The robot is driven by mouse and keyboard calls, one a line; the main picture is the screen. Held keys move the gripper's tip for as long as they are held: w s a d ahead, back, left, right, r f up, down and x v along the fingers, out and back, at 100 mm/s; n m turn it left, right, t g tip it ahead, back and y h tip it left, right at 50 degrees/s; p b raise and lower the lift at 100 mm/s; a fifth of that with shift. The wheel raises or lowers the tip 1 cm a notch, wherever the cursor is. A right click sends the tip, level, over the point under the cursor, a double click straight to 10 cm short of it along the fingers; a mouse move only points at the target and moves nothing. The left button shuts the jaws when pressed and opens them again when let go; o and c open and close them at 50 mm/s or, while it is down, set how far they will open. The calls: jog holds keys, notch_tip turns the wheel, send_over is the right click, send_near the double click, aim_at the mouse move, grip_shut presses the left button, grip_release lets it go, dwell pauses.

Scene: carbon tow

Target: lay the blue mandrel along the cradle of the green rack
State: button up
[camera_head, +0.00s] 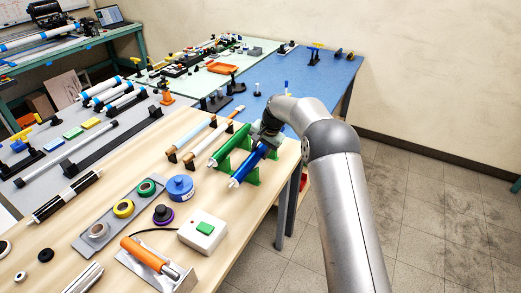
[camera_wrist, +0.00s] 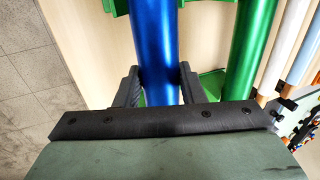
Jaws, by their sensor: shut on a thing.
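The blue mandrel (camera_head: 248,167) is a long blue tube at the right edge of the wooden table. My gripper (camera_head: 268,141) is shut on it near its far end. In the wrist view the blue mandrel (camera_wrist: 153,45) runs between the two dark fingers (camera_wrist: 158,84). The green rack (camera_head: 253,177) has upright green supports directly under and beside the mandrel; parts of it also show in the wrist view (camera_wrist: 211,84). The mandrel lines up with the supports, but I cannot tell whether it rests on them. A green tube (camera_head: 231,144) lies parallel on its left.
The floor is open right of the table.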

jog(key=shift+f, duration=0.3)
jog(key=o, duration=1.3)
jog(key=b+v, duration=0.2)
jog(key=v, duration=1.5)
jog(key=shift+s+d+r, duration=0.1)
jog(key=shift+s+r, duration=0.05)
jog(key=shift+r, duration=0.05)
jog(key=s+d+r+n+h, duration=0.1)
jog(key=s+d, duration=0.4)
jog(key=s, duration=0.5)
jog(key=s+d+n+h, duration=0.1)
jog(key=s+d, duration=0.3)
jog(key=s, duration=0.5)
jog(key=s+d+f+n, duration=0.1)
jog(key=s+d+f, duration=0.1)
jog(key=s, duration=0.6)
jog(key=s+d+f+n, duration=0.1)
jog(key=s+f, duration=0.3)
jog(key=s, duration=0.4)
jog(key=s+d+f+n+h, duration=0.1)
jog(key=s+d+f, duration=0.2)
jog(key=s, duration=0.6)
jog(key=shift+d+g, duration=0.25)
jog(key=shift+g, duration=0.15)
